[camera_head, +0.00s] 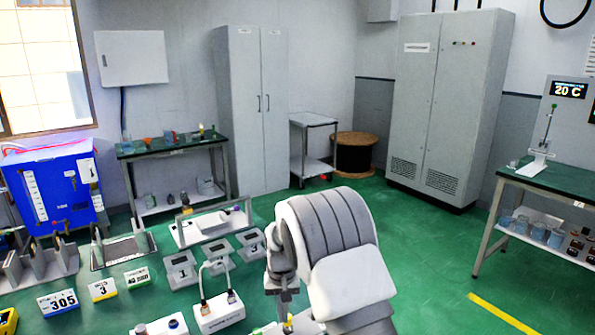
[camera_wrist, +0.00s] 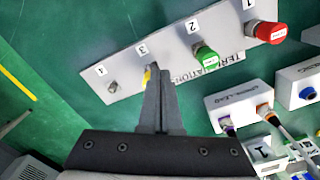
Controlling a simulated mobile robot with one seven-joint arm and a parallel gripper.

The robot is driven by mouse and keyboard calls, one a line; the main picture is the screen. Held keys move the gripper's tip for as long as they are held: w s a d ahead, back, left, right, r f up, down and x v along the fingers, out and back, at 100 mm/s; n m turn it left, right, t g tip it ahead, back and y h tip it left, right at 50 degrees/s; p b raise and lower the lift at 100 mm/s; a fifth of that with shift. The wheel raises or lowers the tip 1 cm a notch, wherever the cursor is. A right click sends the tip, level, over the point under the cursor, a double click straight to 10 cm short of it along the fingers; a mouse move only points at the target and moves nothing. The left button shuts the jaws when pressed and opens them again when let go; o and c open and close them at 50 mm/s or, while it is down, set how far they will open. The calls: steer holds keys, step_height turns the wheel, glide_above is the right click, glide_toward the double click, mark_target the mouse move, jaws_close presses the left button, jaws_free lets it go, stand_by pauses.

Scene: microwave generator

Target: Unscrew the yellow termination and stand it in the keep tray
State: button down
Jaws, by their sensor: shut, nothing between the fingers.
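In the wrist view a light grey panel marked TERMINATIONS (camera_wrist: 175,58) carries numbered positions. A bit of the yellow termination (camera_wrist: 147,76) shows at position 3, beside my fingertips; most of it is hidden behind them. My gripper (camera_wrist: 156,72) is shut and empty, with its tips at the yellow piece; I cannot tell whether they touch it. A red termination (camera_wrist: 264,32) sits at position 1 and a green termination (camera_wrist: 206,55) at position 2. Position 4 has a bare metal connector (camera_wrist: 113,87). I cannot make out the keep tray in either view.
In the wrist view a white box (camera_wrist: 240,107) with cable plugs stands right of my fingers. In the head view my arm hides part of the bench. Several numbered blocks (camera_head: 181,269) and a cabled white box (camera_head: 219,312) stand left of it.

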mark_target(286, 325)
step_height(286, 325, down, 6)
steer(key=b, duration=0.2)
steer(key=shift+r+b, duration=0.25)
steer(key=shift+b, duration=0.15)
steer(key=shift+w+d+r, duration=0.15)
steer(key=shift+w, duration=0.2)
stand_by(0.4)
steer(key=shift+d, duration=0.25)
steer(key=shift+w+d, duration=0.15)
steer(key=shift+d, duration=0.7)
